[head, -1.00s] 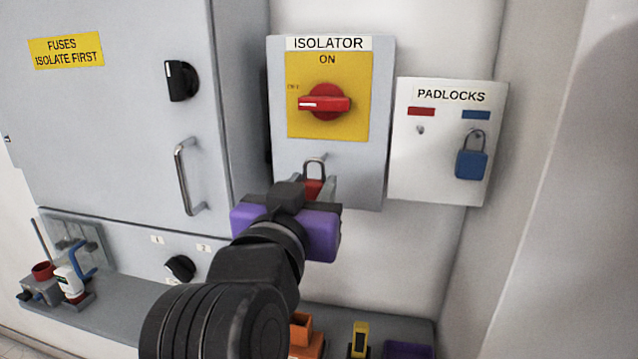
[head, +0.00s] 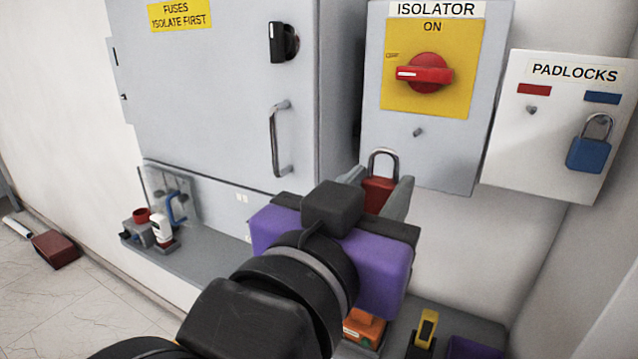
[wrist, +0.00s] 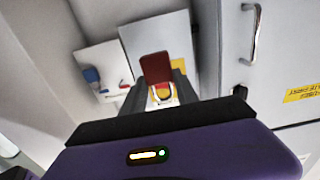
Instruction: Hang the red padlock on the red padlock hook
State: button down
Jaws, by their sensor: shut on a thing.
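My gripper (head: 384,192) is shut on the red padlock (head: 378,193), with its shackle pointing up, in front of and below the isolator box. The padlock also shows between the fingers in the wrist view (wrist: 156,68). The red padlock hook (head: 532,110) is a small bare peg under the red label (head: 534,89) on the white PADLOCKS board (head: 500,150), to the right of and above my gripper. The held padlock is apart from the board and from the peg on the isolator box.
A blue padlock (head: 588,154) hangs under the blue label on the same board. The isolator box (head: 375,110) has a red switch (head: 425,73) and a bare peg (head: 418,132). A grey shelf (head: 215,255) below holds several items. A cabinet handle (head: 279,138) sticks out at left.

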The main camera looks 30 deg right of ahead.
jog(key=shift+r, duration=0.2)
jog(key=shift+a, duration=0.1)
jog(key=v, duration=0.6)
jog(key=shift+s+a, duration=0.3)
dwell(1.0)
dwell(0.8)
jog(key=s+d+r+m+g+h+p, duration=0.1)
jog(key=d+r+m+g, duration=0.15)
jog(key=d, duration=0.45)
jog(key=s+d+r+m+g+h, duration=0.1)
jog(key=d+m+g, duration=0.1)
jog(key=d+g, duration=0.35)
jog(key=s+d+r+m+g+h+p, duration=0.1)
jog(key=d+m, duration=0.1)
jog(key=d, duration=0.6)
jog(key=shift+w+d+f, duration=0.1)
jog(key=shift+w+d, duration=0.7)
jog(key=shift+d, duration=0.3)
jog(key=shift+w+d+f, duration=0.1)
jog(key=shift+w+d, duration=0.7)
jog(key=shift+d, duration=0.35)
jog(key=shift+w+d+f, duration=0.1)
jog(key=shift+w+d, duration=0.7)
jog(key=shift+d, duration=0.3)
jog(key=shift+w+d+f+n+b, duration=0.25)
jog(key=shift+w+d+f+b, duration=0.15)
jog(key=shift+d+f+b, duration=0.15)
jog(key=shift+d, duration=0.1)
